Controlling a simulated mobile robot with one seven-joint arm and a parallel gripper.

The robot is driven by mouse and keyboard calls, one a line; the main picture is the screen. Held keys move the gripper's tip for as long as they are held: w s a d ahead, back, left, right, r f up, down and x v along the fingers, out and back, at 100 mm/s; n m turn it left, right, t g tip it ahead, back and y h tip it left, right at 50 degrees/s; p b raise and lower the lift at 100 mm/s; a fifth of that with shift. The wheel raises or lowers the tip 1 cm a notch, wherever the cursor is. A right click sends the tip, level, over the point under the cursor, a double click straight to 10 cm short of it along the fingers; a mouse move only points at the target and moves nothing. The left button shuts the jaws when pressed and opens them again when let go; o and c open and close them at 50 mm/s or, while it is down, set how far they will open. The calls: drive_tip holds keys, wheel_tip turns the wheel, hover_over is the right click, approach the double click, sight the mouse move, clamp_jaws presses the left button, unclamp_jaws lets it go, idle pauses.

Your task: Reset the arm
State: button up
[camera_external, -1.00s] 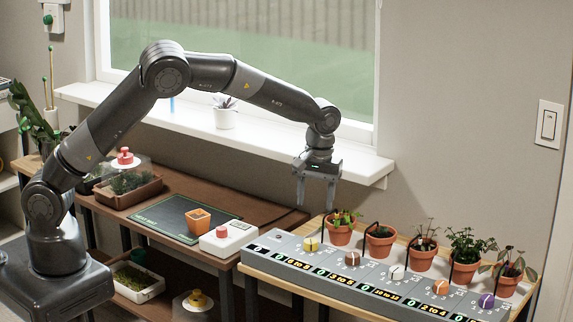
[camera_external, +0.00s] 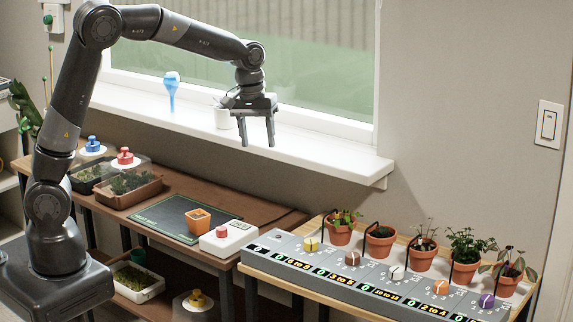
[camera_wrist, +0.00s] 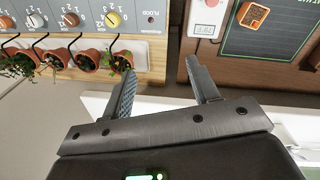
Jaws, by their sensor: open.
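My gripper (camera_external: 257,132) hangs in the air in front of the window sill, fingers pointing down. Its two fingers are apart with nothing between them. The open fingers also show in the wrist view (camera_wrist: 165,92). My arm is raised high and bent, reaching from its base at the left toward the window. Nothing touches the gripper.
The window sill (camera_external: 340,164) holds a white pot (camera_external: 222,119) and a blue item (camera_external: 171,90). Below are a dark mat (camera_external: 160,217) with an orange pot (camera_external: 199,220), a white button box (camera_external: 228,237), and a grey panel (camera_external: 300,249) with knobs before several potted plants (camera_external: 422,258).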

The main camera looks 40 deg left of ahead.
drive_tip(key=s+a+r+m+t, duration=0.1)
drive_tip(key=s+a+r, duration=0.35)
drive_tip(key=a, duration=0.25)
drive_tip(key=s+a+r+t, duration=0.1)
drive_tip(key=s+a+r, duration=0.2)
drive_tip(key=s+a, duration=0.4)
drive_tip(key=s+a+m+t, duration=0.1)
drive_tip(key=s+a, duration=0.3)
drive_tip(key=s, duration=0.3)
drive_tip(key=s+a+f+m+t+y, duration=0.1)
drive_tip(key=s+a+t, duration=0.1)
drive_tip(key=s+a, duration=0.3)
drive_tip(key=shift+s+a, duration=0.2)
drive_tip(key=shift+s, duration=1)
